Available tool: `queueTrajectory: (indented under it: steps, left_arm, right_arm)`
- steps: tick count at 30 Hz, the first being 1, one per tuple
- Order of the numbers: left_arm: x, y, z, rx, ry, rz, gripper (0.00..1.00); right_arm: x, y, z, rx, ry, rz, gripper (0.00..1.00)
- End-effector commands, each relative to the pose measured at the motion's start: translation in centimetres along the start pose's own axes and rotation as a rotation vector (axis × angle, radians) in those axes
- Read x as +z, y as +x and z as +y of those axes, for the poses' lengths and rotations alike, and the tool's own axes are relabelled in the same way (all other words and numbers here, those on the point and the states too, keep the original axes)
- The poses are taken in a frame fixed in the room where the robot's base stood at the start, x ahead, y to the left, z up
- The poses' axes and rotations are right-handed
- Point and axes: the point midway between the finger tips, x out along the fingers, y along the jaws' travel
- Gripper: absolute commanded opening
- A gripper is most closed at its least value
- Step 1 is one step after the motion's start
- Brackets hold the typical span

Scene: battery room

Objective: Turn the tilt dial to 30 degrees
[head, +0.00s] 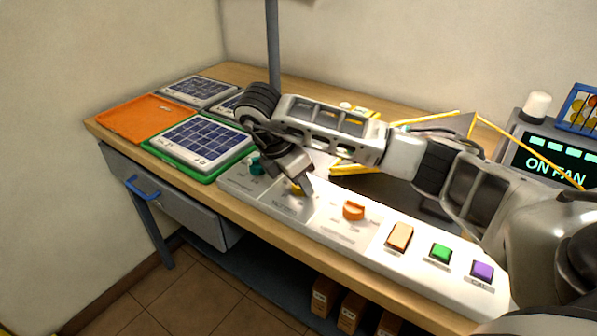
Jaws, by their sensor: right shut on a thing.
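A long control panel (370,243) lies along the front of the wooden table. It bears a teal knob (256,165) at its left, a yellow dial (296,189), and an orange knob (353,210). My right gripper (299,190) comes in from the right, points down and is shut on the yellow dial. The fingers cover most of the dial, so its pointer angle cannot be read. The panel's printed labels are too small to read. My left gripper is not in view.
Solar panels on a green tray (155,150) and beside an orange tray (140,112) stand at the left. An orange-tan rocker, green button (440,253) and purple button (482,270) sit right on the panel. A screen (550,160) reads "ON FAN". Yellow-edged frames lie behind my right arm.

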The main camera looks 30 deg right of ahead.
Motion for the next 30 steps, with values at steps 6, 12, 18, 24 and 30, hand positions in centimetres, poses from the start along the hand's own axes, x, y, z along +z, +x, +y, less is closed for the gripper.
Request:
queueTrajectory:
  steps: [6, 12, 18, 24, 30]
  left_arm:
    - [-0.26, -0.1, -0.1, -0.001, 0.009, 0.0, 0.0]
    - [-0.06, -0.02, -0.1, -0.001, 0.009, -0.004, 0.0]
    - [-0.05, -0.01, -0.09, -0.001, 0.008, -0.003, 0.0]
    - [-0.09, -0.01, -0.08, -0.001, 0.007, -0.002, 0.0]
    - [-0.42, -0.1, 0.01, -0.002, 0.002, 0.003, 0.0]
  right_arm:
    - [0.01, -0.08, 0.07, -0.012, 0.033, 0.001, 0.15]
    - [-0.01, -0.03, 0.07, -0.013, 0.038, 0.001, 0.15]
    - [-0.01, -0.02, 0.07, -0.013, 0.037, 0.002, 0.15]
    - [-0.01, -0.01, 0.06, -0.013, 0.036, 0.001, 0.58]
    - [0.02, -0.24, 0.07, -0.013, 0.035, 0.001, 0.58]
